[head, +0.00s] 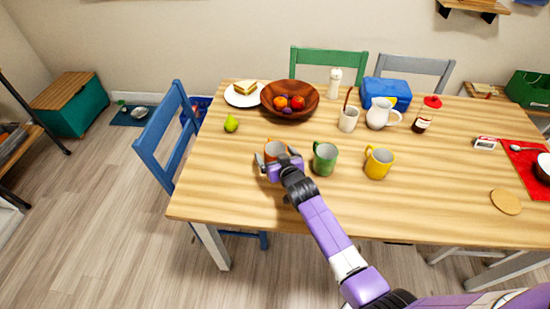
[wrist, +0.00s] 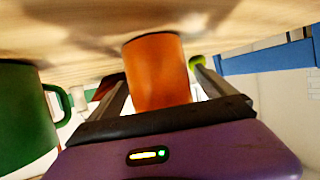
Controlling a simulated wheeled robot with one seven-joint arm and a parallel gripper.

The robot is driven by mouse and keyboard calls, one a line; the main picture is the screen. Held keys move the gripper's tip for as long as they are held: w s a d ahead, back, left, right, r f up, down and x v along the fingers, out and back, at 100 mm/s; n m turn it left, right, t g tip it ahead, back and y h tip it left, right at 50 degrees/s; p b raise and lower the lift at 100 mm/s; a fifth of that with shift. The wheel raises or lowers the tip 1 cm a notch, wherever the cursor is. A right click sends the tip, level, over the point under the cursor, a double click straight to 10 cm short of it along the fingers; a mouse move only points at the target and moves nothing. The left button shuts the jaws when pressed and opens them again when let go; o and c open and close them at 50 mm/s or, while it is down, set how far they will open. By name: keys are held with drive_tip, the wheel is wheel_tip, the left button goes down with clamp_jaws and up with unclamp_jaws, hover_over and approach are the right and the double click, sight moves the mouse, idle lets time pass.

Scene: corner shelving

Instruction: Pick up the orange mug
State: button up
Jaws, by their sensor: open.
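The orange mug (head: 274,147) stands on the wooden table, partly hidden behind my gripper in the head view. In the wrist view the orange mug (wrist: 158,72) is between the two fingers of my gripper (wrist: 160,85), and the picture appears upside down. My gripper (head: 276,160) is open around the mug. I cannot tell whether either finger touches it. The mug's handle is not clearly visible.
A green mug (head: 325,159) stands close to the right of my gripper, and a yellow mug (head: 378,162) farther right. A wooden fruit bowl (head: 289,113) is behind. The table's front left area is clear.

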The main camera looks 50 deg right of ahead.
drive_tip(key=shift+c, duration=0.4)
drive_tip(key=c, duration=1.5)
drive_tip(key=shift+c, duration=0.9)
drive_tip(key=shift+r, duration=0.15)
